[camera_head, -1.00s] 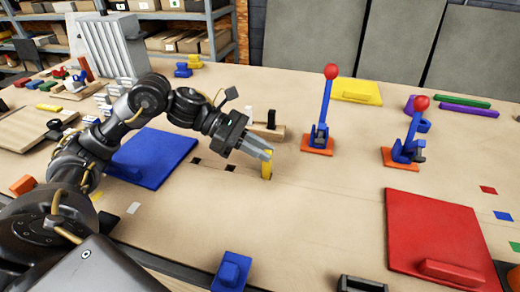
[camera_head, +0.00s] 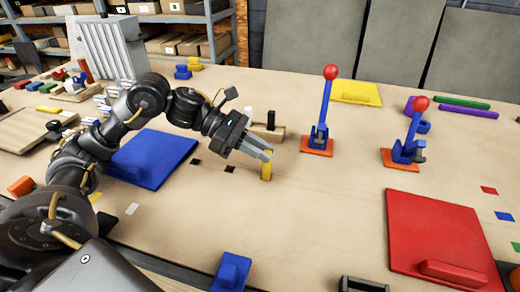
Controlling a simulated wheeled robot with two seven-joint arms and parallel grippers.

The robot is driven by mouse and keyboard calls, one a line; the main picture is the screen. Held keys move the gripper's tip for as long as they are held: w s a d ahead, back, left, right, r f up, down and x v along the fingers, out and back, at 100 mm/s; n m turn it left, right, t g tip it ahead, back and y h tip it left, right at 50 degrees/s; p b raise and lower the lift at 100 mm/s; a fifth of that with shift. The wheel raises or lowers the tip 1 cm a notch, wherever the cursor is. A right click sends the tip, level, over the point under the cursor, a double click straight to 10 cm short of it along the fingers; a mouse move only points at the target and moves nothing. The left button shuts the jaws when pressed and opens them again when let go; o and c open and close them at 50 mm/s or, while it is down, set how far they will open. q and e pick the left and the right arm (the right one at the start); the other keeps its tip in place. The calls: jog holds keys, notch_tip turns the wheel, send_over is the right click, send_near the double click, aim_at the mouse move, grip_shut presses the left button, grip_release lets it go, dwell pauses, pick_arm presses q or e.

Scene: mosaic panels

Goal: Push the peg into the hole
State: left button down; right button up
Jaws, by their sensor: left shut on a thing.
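A yellow peg (camera_head: 266,171) stands upright in the middle of the table. My left gripper (camera_head: 262,156) is shut on its upper part. The peg's lower end is at or close to the tabletop; I cannot tell whether it sits in a hole. Two dark square holes, one nearer (camera_head: 229,169) and one farther left (camera_head: 196,161), show in the tabletop to the left of the peg, roughly in line with it. My right gripper is not in view.
A wooden block with a dark upright piece (camera_head: 269,130) stands just behind the gripper. Two blue toggle clamps (camera_head: 320,135) (camera_head: 408,150) with red knobs stand to the right. A blue panel (camera_head: 150,158) lies left under my arm, and a red panel (camera_head: 435,230) lies front right.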

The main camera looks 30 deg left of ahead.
pick_arm(q)
jog(key=shift+d+f, duration=0.15)
jog(key=shift+f, duration=0.1)
